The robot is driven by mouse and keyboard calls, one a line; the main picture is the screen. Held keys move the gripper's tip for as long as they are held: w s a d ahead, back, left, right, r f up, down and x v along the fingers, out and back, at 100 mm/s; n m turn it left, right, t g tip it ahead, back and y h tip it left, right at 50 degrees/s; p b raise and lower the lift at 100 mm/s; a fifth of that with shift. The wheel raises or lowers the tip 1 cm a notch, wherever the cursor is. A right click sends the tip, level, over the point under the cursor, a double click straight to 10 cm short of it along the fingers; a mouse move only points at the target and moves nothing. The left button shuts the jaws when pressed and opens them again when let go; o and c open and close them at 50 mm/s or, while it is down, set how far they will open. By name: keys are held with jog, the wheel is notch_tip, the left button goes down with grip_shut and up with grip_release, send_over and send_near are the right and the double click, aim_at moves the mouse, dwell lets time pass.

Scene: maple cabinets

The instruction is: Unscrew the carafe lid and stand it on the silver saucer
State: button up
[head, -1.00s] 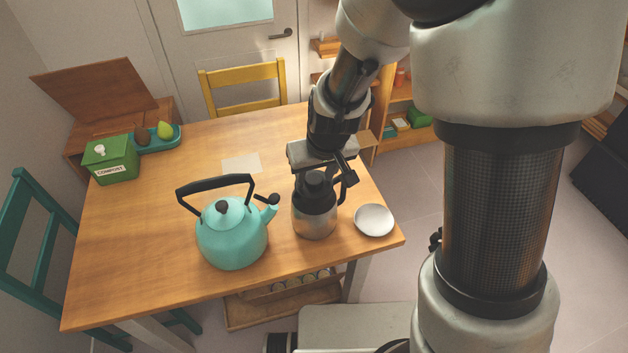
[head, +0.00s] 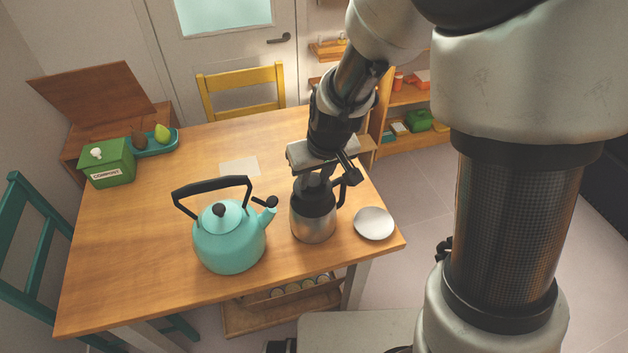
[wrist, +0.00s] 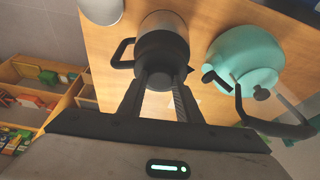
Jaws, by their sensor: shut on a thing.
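The steel carafe (head: 314,224) stands upright on the wooden table, with a black collar and a black handle on its right side. My gripper (head: 314,186) points down over its top, shut on the black lid, which the fingers mostly hide. In the wrist view the two fingers (wrist: 160,84) reach to the top of the carafe (wrist: 162,44); I cannot tell whether the lid is loose. The silver saucer (head: 374,223) lies empty to the right of the carafe, near the table's corner. Part of it shows in the wrist view (wrist: 101,9).
A teal kettle (head: 230,243) with a black handle stands close to the left of the carafe, its spout towards it. A green compost box (head: 108,164) and a teal tray (head: 160,149) with fruit are at the far left. The table's right edge is just past the saucer.

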jog(key=shift+w+d+f+n+g+y+b, duration=0.1)
jog(key=shift+n+g+y+b, duration=0.15)
jog(key=shift+n+b, duration=1.3)
jog(key=shift+d+n+g+y+b, duration=0.15)
jog(key=shift+n+y+b, duration=0.3)
jog(key=shift+b, duration=1.95)
jog(key=shift+n+b, duration=0.45)
jog(key=shift+n, duration=0.25)
jog(key=shift+n+g+b, duration=0.3)
jog(key=shift+n+b, duration=0.1)
jog(key=shift+b, duration=0.2)
jog(key=n+g+y+b, duration=0.1)
jog(key=n+b, duration=0.1)
jog(key=n, duration=0.1)
jog(key=shift+w+n, duration=0.15)
jog(key=shift+n, duration=0.15)
jog(key=shift+n+g, duration=0.3)
jog(key=shift+n, duration=0.5)
